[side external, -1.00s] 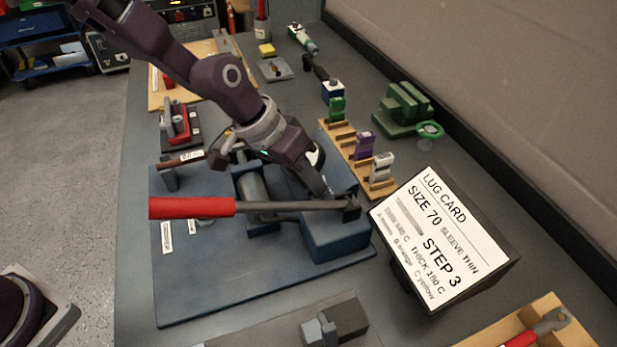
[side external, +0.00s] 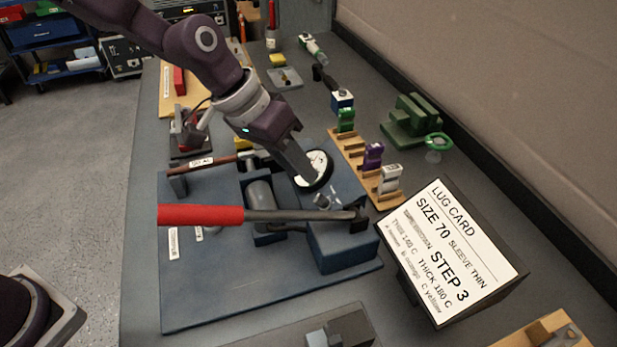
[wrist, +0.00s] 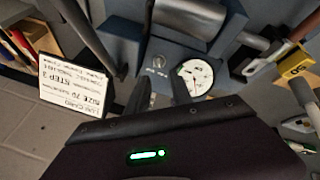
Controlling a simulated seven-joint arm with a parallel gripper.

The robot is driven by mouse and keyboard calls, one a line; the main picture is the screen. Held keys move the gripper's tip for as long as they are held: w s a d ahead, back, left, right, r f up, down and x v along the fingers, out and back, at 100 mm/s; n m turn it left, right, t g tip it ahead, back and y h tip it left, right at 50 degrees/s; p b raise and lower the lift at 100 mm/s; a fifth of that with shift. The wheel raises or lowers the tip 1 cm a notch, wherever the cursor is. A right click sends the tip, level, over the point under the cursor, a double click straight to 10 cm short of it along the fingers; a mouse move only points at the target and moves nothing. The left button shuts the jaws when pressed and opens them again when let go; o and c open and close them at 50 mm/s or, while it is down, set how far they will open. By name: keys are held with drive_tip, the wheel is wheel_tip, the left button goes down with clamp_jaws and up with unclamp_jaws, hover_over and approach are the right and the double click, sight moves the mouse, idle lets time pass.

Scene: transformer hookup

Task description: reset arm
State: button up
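My gripper (side external: 308,176) hangs above the blue press unit, its fingers near the white dial gauge (side external: 316,166). In the wrist view my gripper (wrist: 162,80) has its two fingers apart with nothing visible between them. The gauge (wrist: 195,77) lies just past the right finger, and a small knob (wrist: 158,60) on the blue block (wrist: 125,45) shows beyond the gap. The red-handled lever (side external: 200,214) lies across the blue base plate (side external: 215,300), in front of the gauge.
The lug card "SIZE 70, SLEEVE THIN, STEP 3" (side external: 450,240) stands right of the press and also shows in the wrist view (wrist: 72,85). A wooden rack (side external: 352,150) holds green, purple and white pieces behind it. A green tool (side external: 410,122) stands near the wall.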

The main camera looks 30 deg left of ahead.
drive_tip(key=shift+r, duration=0.1)
idle(0.3)
drive_tip(key=s+a+r+t+y, duration=0.1)
drive_tip(key=s+a+r+y, duration=0.1)
drive_tip(key=s+a+r, duration=0.45)
drive_tip(key=s+a+r+n+y, duration=0.1)
drive_tip(key=s+a+r, duration=0.1)
drive_tip(key=s+a, duration=0.4)
drive_tip(key=s+a+r+n+t+y, duration=0.1)
drive_tip(key=s+a+r+n, duration=0.1)
drive_tip(key=s+a, duration=0.5)
drive_tip(key=s, duration=0.5)
drive_tip(key=shift+s+a+r+y, duration=0.2)
drive_tip(key=shift+s+r+y, duration=0.1)
drive_tip(key=shift+s+r, duration=0.1)
